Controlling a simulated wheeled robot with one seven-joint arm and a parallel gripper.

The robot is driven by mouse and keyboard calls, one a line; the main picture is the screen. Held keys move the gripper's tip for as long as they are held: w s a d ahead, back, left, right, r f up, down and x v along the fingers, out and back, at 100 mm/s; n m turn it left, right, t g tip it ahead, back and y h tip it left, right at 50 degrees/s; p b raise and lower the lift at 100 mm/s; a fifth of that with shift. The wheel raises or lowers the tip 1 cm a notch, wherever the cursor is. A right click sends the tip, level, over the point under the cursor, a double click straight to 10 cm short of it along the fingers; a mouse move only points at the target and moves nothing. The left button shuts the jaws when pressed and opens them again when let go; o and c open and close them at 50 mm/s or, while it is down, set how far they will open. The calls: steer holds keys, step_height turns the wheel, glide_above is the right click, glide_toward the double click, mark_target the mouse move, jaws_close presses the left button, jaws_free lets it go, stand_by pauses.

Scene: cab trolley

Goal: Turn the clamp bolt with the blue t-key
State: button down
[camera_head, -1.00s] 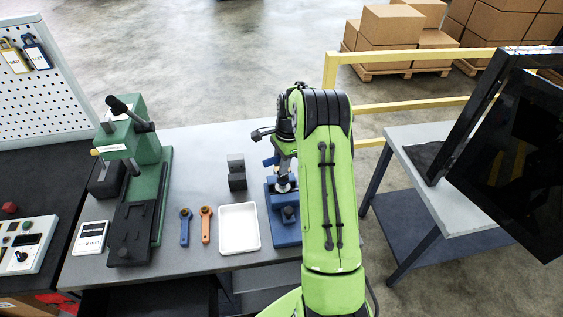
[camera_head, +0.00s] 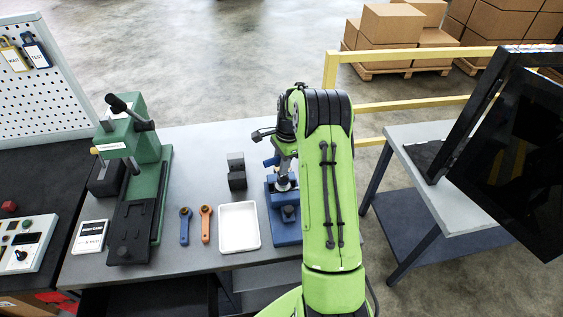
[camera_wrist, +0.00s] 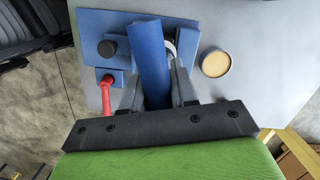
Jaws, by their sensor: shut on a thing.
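The blue t-key shows in the wrist view as a thick blue bar (camera_wrist: 149,62) between my gripper's fingers (camera_wrist: 156,88). My gripper is shut on it. In the head view a bit of blue (camera_head: 269,162) shows beside my gripper, which is mostly hidden behind my green arm. The blue clamp fixture (camera_head: 286,230) stands under my gripper on the bench; its base plate (camera_wrist: 106,22) also shows in the wrist view. The clamp bolt and the lower end of the key are hidden, so I cannot tell how they meet.
A black knob (camera_wrist: 107,48) and a red handle (camera_wrist: 106,92) lie close left of the fingers. A round tan-topped piece (camera_wrist: 215,64) is to the right.

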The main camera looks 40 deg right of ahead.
steer(key=shift+f+b, duration=0.65)
steer(key=shift+f, duration=0.4)
steer(key=m, duration=0.5)
steer(key=shift+w+t, duration=0.1)
steer(key=shift+t, duration=0.3)
steer(key=shift+m, duration=0.3)
steer(key=shift+m+h+b, duration=0.3)
steer(key=shift+m+b, duration=0.05)
steer(key=shift+m, duration=0.65)
steer(key=m, duration=0.2)
steer(key=shift+w+d+m+t, duration=0.1)
steer(key=shift+m+t, duration=0.2)
steer(key=shift+m, duration=0.1)
